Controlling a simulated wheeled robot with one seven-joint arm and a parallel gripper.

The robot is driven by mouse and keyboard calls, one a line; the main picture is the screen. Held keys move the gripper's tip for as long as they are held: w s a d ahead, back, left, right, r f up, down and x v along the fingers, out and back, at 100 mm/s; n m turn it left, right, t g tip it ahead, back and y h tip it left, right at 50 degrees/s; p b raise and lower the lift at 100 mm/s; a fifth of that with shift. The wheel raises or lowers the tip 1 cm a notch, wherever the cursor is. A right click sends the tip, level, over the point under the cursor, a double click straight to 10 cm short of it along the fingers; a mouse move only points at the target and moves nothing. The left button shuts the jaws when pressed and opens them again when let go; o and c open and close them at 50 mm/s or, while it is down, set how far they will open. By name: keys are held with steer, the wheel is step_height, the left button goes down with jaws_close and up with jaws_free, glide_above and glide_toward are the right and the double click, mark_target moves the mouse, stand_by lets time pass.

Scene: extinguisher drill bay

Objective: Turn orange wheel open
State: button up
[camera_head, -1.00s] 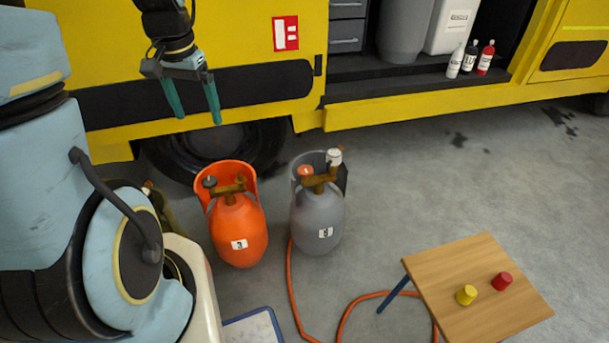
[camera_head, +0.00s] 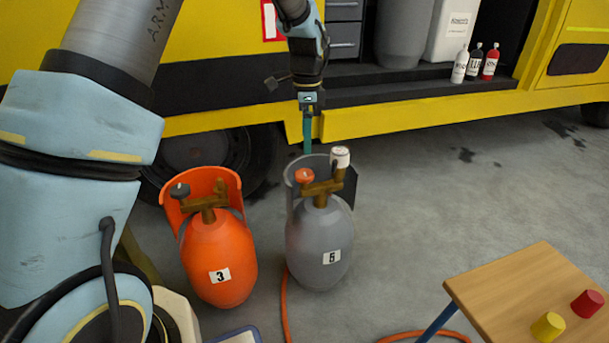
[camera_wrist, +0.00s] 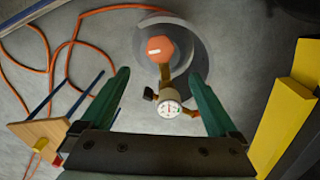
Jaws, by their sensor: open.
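The orange wheel (camera_head: 304,176) sits on the brass valve (camera_head: 322,187) of the grey cylinder (camera_head: 319,245), which carries a label reading 5. In the wrist view the orange wheel (camera_wrist: 160,49) shows from above, between and beyond the green fingertips. A white gauge (camera_head: 340,157) is on the same valve and also shows in the wrist view (camera_wrist: 168,108). My gripper (camera_head: 307,150) is open, pointing down above the cylinder's collar. In the wrist view its two fingers (camera_wrist: 160,80) are spread and empty, apart from the wheel.
An orange cylinder (camera_head: 218,260) labelled 3, with a dark wheel, stands to the left. An orange hose (camera_head: 284,310) runs over the floor. A wooden table (camera_head: 530,300) with yellow and red caps is at right. The yellow truck (camera_head: 400,115) is behind.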

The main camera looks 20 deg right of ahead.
mark_target(306, 172)
step_height(306, 172, down, 10)
steer(key=b, duration=0.2)
steer(key=shift+f+b, duration=0.15)
steer(key=shift+b, duration=0.15)
steer(key=c, duration=1.4)
